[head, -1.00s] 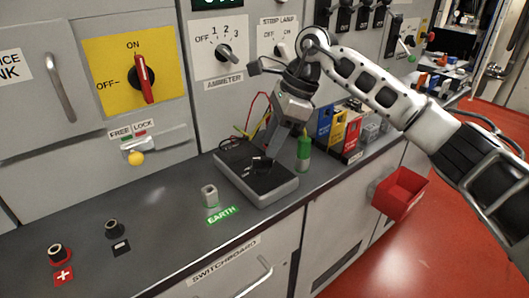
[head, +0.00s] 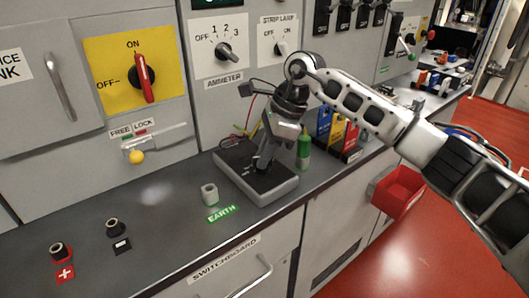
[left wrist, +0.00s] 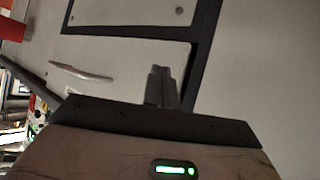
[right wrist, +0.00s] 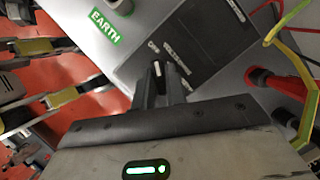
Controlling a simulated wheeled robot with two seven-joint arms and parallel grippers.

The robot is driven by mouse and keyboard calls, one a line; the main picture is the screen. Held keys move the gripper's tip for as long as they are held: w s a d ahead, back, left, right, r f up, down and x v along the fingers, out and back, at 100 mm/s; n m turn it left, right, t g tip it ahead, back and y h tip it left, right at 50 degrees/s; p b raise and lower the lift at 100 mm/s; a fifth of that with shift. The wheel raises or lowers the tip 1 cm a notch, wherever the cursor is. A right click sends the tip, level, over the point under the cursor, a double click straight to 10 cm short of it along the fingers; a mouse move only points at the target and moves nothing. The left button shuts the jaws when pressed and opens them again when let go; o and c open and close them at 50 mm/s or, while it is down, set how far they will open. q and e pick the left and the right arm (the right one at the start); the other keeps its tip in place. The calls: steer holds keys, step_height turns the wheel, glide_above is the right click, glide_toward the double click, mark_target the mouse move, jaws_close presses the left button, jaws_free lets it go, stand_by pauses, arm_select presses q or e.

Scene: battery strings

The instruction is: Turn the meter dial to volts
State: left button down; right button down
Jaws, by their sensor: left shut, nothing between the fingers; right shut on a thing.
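The meter (head: 283,187) is a grey box with a dark top lying on the dark bench; its dark face also shows in the right wrist view (right wrist: 208,40). My right gripper (head: 262,166) points down onto the meter's face. In the right wrist view its fingers (right wrist: 160,80) are shut on the dial (right wrist: 157,69), whose pale pointer shows between the tips. My left gripper (left wrist: 162,85) is shut and empty, facing grey panels, and is outside the head view.
A green cylinder (head: 304,150) stands just right of the meter. The EARTH post (head: 209,194) stands to its left, with red and black terminals further left. Red and yellow leads (right wrist: 290,75) run beside the meter. A red bin (head: 400,190) hangs off the bench front.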

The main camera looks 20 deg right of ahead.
steer(key=m, duration=0.2)
steer(key=m+t+b, duration=0.1)
steer(key=m, duration=0.1)
steer(key=shift+t+h, duration=0.3)
steer(key=shift+h, duration=0.1)
steer(key=m+b, duration=0.1)
steer(key=m, duration=0.2)
steer(key=shift+s+t+h, duration=0.1)
steer(key=shift+t+h, duration=0.2)
steer(key=shift+t, duration=0.1)
arm_select(q)
steer(key=shift+w+d+f, duration=0.1)
steer(key=shift+d+f, duration=0.05)
steer(key=shift+f, duration=0.2)
arm_select(e)
steer(key=shift+m, duration=0.3)
arm_select(q)
steer(key=shift+r, duration=0.15)
arm_select(e)
steer(key=c, duration=1.4)
jaws_free()
steer(key=shift+c, duration=0.2)
arm_select(q)
steer(key=shift+f, duration=0.2)
